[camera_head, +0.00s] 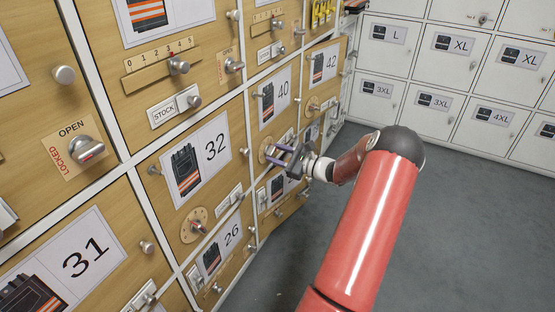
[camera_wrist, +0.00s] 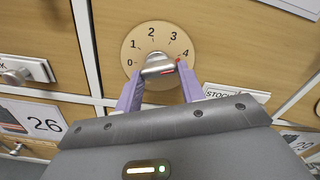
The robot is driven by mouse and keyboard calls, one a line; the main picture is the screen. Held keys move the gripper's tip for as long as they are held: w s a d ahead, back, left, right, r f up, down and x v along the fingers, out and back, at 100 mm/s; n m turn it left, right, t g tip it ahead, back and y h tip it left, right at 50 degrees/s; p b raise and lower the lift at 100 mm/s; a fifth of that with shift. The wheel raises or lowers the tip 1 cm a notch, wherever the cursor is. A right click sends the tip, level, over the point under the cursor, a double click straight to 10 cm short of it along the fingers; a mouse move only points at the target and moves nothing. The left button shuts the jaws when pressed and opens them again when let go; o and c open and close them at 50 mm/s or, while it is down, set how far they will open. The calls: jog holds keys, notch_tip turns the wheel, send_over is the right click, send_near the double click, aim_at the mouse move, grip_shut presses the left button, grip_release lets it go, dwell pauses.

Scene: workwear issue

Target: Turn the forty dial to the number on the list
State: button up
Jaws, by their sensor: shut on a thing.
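The forty dial (camera_wrist: 148,38) is a round tan plate marked 0 to 4, with a silver bar knob (camera_wrist: 159,66) at its centre. My gripper (camera_wrist: 157,74) is shut on this knob, one purple finger at each end. The knob lies nearly level, its right end a little higher and near the 4; a red mark shows towards that end. In the head view, my gripper (camera_head: 272,152) is at the dial below the card numbered 40 (camera_head: 275,98), and hides much of it. I cannot make out a list in either view.
Neighbouring doors carry cards 32 (camera_head: 201,160), 42 (camera_head: 324,64), 26 (camera_head: 220,246) and 31 (camera_head: 68,262), with projecting knobs and sliders. A stock slider label (camera_wrist: 222,92) sits right of the dial. White lockers (camera_head: 455,70) stand behind; the grey floor (camera_head: 450,230) is clear.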

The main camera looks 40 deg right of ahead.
jog(key=shift+f+n+b, duration=0.1)
jog(key=shift+n+b, duration=0.25)
jog(key=shift+n, duration=0.25)
jog(key=o, duration=1)
jog(key=v, duration=0.7)
jog(key=shift+s+d, duration=0.2)
jog(key=shift+s, duration=0.1)
